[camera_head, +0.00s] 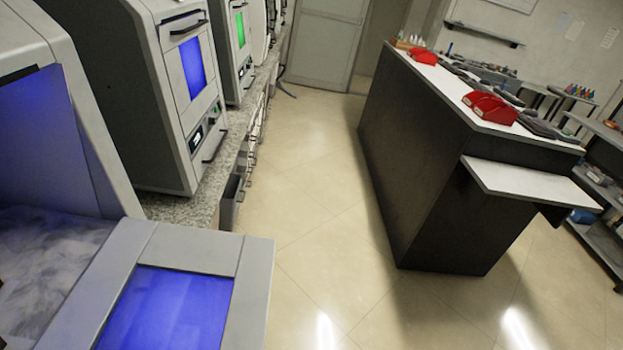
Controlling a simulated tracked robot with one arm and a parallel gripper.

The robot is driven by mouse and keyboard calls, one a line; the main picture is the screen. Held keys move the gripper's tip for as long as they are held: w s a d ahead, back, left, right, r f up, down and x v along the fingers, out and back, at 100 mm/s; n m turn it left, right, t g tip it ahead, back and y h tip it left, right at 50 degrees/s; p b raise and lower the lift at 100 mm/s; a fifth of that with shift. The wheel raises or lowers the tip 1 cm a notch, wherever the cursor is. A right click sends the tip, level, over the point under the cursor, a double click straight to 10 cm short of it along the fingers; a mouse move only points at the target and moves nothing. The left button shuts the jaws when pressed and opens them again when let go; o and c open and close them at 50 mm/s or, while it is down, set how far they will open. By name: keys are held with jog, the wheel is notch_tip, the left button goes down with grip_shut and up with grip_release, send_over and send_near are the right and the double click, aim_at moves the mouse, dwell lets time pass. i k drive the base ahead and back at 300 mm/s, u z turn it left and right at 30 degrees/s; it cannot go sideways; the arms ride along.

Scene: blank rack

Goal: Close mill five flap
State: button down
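The nearest mill (60,130) fills the left edge of the view. Its flap (254,292) hangs open, folded down and outward toward the bottom of the picture, with a blue window (165,308) in its grey frame. Its chamber (45,255) is open, lit blue, with a pale, streaky floor. No number can be read on it, so I cannot tell whether it is mill five. My gripper is not in view.
Another mill (150,90) with its flap shut and a green-lit machine (241,35) stand farther along the granite counter (165,207). A dark island (420,150) with red bins (490,107) and a side shelf (525,180) stands right. Tiled floor (320,210) between is clear.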

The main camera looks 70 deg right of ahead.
aim_at(158, 310)
jog(key=u, duration=2.3)
jog(key=i, duration=0.35)
jog(key=z, duration=2.65)
